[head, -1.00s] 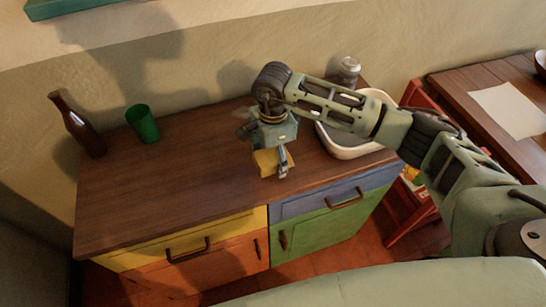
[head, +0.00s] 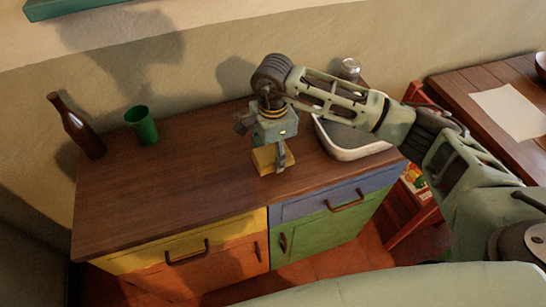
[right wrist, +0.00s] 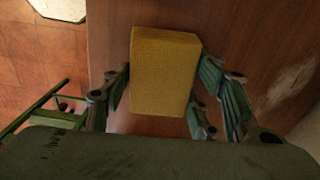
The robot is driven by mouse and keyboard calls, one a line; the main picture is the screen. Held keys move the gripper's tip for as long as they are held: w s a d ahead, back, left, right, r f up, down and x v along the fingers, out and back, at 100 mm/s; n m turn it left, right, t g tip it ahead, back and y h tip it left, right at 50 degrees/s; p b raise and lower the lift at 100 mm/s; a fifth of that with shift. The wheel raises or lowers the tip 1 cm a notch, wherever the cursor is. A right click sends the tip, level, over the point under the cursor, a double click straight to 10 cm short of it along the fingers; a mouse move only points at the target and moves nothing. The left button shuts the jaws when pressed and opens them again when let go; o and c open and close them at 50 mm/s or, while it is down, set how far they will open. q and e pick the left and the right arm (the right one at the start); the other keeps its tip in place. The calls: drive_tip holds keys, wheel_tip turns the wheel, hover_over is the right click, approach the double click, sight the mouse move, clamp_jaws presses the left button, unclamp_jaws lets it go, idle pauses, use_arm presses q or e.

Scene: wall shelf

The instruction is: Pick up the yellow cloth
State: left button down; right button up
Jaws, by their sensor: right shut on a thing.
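The yellow cloth (head: 265,158) is a folded block under my right gripper, near the front middle of the wooden counter. In the right wrist view the cloth (right wrist: 164,72) sits between the fingers of my right gripper (right wrist: 165,100), which are shut on it. The right gripper (head: 274,158) points down in the head view and partly hides the cloth. I cannot tell whether the cloth touches the counter or hangs just above it. My left gripper is not in view.
A brown bottle (head: 78,127) and a green cup (head: 142,125) stand at the counter's (head: 170,185) back left. A white basin (head: 350,152) and a glass jar (head: 350,69) are at its right. The counter's middle left is clear. A wooden table (head: 460,92) with paper (head: 508,110) stands far right.

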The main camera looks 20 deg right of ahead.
drive_tip(key=shift+w+r+b, duration=0.1)
drive_tip(key=shift+r+b, duration=0.2)
drive_tip(key=shift+r, duration=0.5)
drive_tip(key=s+d+r+b, duration=0.3)
drive_tip(key=s+d+r, duration=0.2)
drive_tip(key=d, duration=0.5)
drive_tip(key=shift+d+r, duration=0.35)
drive_tip(key=shift+r, duration=0.9)
